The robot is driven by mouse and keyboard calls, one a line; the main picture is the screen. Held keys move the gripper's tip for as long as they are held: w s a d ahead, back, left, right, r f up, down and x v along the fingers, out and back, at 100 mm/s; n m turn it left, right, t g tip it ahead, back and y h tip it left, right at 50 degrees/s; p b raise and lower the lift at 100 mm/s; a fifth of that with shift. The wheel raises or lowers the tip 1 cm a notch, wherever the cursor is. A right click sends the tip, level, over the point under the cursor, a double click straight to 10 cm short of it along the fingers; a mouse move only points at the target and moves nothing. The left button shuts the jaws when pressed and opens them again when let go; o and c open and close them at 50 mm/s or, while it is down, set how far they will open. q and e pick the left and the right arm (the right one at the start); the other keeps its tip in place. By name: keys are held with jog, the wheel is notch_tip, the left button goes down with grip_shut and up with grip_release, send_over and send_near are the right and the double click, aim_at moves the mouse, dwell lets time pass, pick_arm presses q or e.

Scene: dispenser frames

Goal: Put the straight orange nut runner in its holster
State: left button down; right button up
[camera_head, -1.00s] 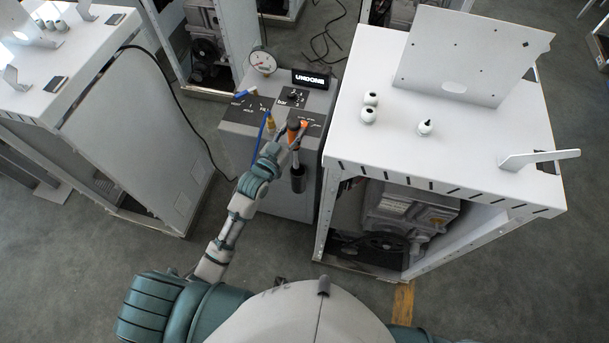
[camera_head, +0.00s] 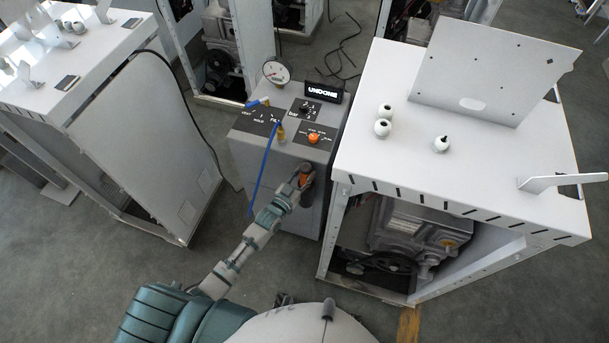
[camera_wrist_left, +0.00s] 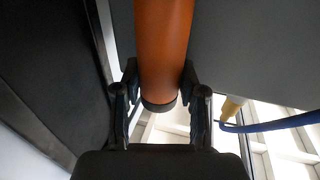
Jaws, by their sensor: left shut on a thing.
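The orange nut runner (camera_head: 305,171) is upright or nearly so in my left gripper (camera_head: 300,182), at the front face of the grey dispenser cabinet (camera_head: 250,152). In the left wrist view its orange body (camera_wrist_left: 163,45) runs down between the two dark fingers of the left gripper (camera_wrist_left: 160,95), which are shut on it, and ends in a dark rim. A dark piece (camera_head: 308,198) shows just below the hand; I cannot tell whether it is the holster or the tool's lower part. My right gripper is not in view.
The cabinet top carries a gauge (camera_head: 276,72), an UNDONE sign (camera_head: 323,91) and an orange knob (camera_head: 314,139). A blue hose (camera_head: 262,170) hangs close left of my left arm. A white table (camera_head: 465,175) stands close on the right. Floor is open at the left front.

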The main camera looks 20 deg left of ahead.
pick_arm(q)
jog(key=shift+d+f, duration=0.1)
jog(key=shift+f, duration=0.05)
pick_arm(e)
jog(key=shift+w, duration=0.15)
pick_arm(q)
jog(key=c, duration=0.7)
grip_release()
jog(key=shift+f, duration=0.1)
jog(key=shift+o, duration=0.2)
jog(key=shift+s, duration=0.3)
jog(key=v, duration=1.1)
jog(key=shift+s+p, duration=0.2)
jog(key=shift+p, duration=0.15)
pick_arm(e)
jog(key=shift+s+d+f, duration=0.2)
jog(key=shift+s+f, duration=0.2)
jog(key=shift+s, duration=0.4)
